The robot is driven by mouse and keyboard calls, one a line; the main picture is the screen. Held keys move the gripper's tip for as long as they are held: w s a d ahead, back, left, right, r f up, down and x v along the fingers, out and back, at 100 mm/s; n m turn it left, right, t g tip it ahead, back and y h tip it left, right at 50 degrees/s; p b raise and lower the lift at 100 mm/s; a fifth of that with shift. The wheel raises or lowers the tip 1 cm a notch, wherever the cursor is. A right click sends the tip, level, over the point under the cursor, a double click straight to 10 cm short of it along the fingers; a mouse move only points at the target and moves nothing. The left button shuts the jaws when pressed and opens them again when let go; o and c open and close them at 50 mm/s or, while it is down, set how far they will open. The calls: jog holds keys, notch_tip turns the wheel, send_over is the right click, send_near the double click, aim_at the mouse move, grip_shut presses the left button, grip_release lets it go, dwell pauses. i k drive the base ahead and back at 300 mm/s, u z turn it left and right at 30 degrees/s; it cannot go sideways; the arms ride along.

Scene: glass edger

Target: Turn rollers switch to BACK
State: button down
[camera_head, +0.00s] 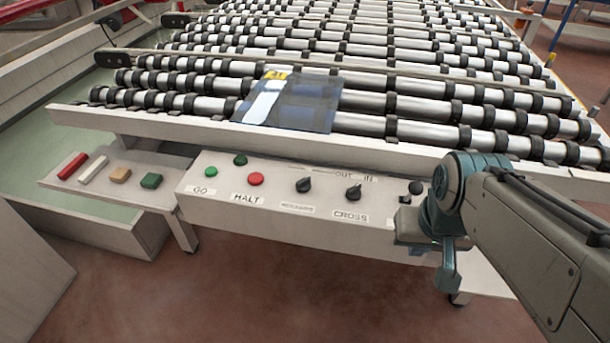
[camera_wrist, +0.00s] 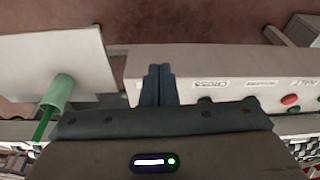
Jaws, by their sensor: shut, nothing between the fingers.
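A white control panel (camera_head: 275,211) runs along the front of the roller table. It bears a left black knob (camera_head: 303,185) with a label too blurred to read, and a middle black knob (camera_head: 353,192) over the label CROSS. A third black knob (camera_head: 415,187) sits at the right, its label hidden by my arm. I cannot read ROLLERS or BACK anywhere. My gripper (camera_wrist: 158,85) is shut and empty, in front of the panel's right part. In the wrist view, its fingers stand beside the CROSS label (camera_wrist: 210,84); I cannot tell whether they touch a knob.
A green GO button (camera_head: 210,171) and a red HALT button (camera_head: 256,179) are on the panel's left. A side shelf (camera_head: 112,195) holds several small coloured blocks. A dark glass sheet (camera_head: 305,105) lies on the rollers (camera_head: 420,105). The floor before the panel is clear.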

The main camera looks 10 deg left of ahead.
aim_at(303, 186)
jog(key=z, duration=0.45)
jog(key=k, duration=1.1)
jog(key=u, duration=0.7)
jog(key=i, duration=1.15)
jog(key=u, duration=0.15)
